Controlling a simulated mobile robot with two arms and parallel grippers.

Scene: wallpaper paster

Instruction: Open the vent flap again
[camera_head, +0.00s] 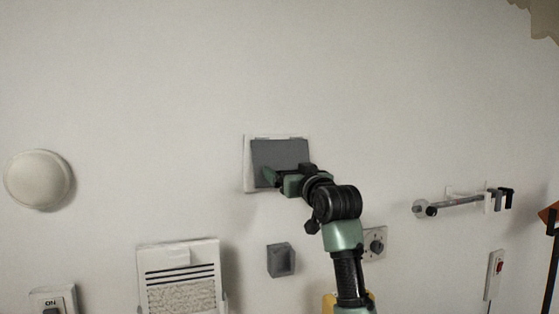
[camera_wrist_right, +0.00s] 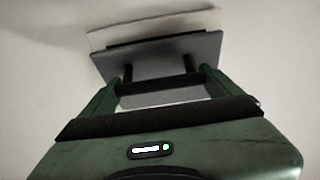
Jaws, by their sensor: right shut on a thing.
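The vent flap (camera_head: 280,152) is a grey plate in a white frame (camera_head: 247,165) on the wall, in the middle of the head view. In the right wrist view the flap (camera_wrist_right: 155,55) shows ahead, with the white frame (camera_wrist_right: 150,28) behind it and a dark strip between them. Two dark posts join the flap to a handle bar (camera_wrist_right: 160,87). My right gripper (camera_head: 272,178) is at the lower part of the flap, its fingers (camera_wrist_right: 158,92) shut on the handle. I cannot tell how far the flap stands off its frame. My left gripper is not in view.
A grey box (camera_head: 281,260) and a white louvred panel (camera_head: 180,275) are on the wall below. The wall above is clear.

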